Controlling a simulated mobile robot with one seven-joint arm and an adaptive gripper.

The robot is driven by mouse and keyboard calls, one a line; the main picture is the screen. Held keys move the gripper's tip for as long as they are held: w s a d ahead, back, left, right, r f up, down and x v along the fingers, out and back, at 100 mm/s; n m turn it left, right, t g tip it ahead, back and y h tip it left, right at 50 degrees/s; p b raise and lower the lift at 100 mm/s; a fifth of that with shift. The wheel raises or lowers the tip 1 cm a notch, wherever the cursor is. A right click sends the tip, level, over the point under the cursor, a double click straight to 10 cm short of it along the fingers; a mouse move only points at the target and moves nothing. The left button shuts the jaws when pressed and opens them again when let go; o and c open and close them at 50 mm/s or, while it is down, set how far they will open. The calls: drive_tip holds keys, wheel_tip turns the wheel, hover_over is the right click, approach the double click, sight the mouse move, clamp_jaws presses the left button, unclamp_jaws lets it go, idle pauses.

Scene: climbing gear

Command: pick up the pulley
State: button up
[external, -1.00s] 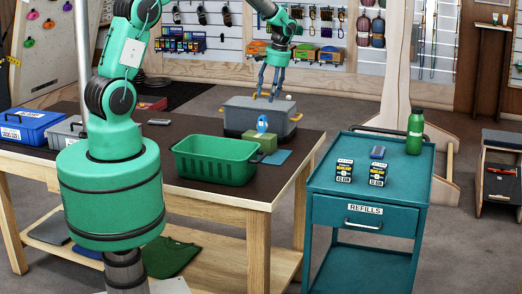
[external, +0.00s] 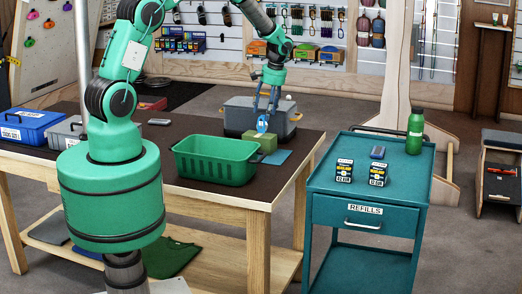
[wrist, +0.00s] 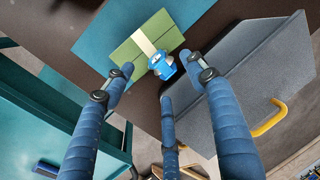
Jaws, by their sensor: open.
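The pulley (external: 262,125) is small and blue. It stands on a green block (external: 260,142) on the dark tabletop, and it also shows in the wrist view (wrist: 162,66) on the green block with its pale strap (wrist: 144,40). My gripper (external: 266,112) is open and points down just above the pulley. In the wrist view the blue fingers (wrist: 157,72) are spread, with the pulley near the space between the tips. No grip on the pulley shows. Whether a fingertip touches it, I cannot tell.
A lidded grey bin (external: 245,110) with a yellow handle (wrist: 270,118) stands close behind the block. A green basket (external: 216,170) is to its left. A flat blue-teal sheet (external: 275,160) lies by the block. A teal cart (external: 330,170) stands to the right of the table.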

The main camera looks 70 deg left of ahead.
sight(264, 116)
drive_tip(key=shift+s+f, duration=0.1)
drive_tip(key=shift+f, duration=0.25)
drive_tip(key=shift+f, duration=0.1)
drive_tip(key=shift+s+a+f+b, duration=0.1)
drive_tip(key=shift+s+f, duration=0.1)
drive_tip(key=shift+f, duration=0.6)
drive_tip(key=shift+s+a+f+b, duration=0.15)
drive_tip(key=shift+f, duration=0.7)
drive_tip(key=shift+s+a+f+b, duration=0.1)
drive_tip(key=shift+s+f, duration=0.1)
drive_tip(key=shift+f, duration=0.6)
drive_tip(key=shift+c, duration=0.5)
clamp_jaws()
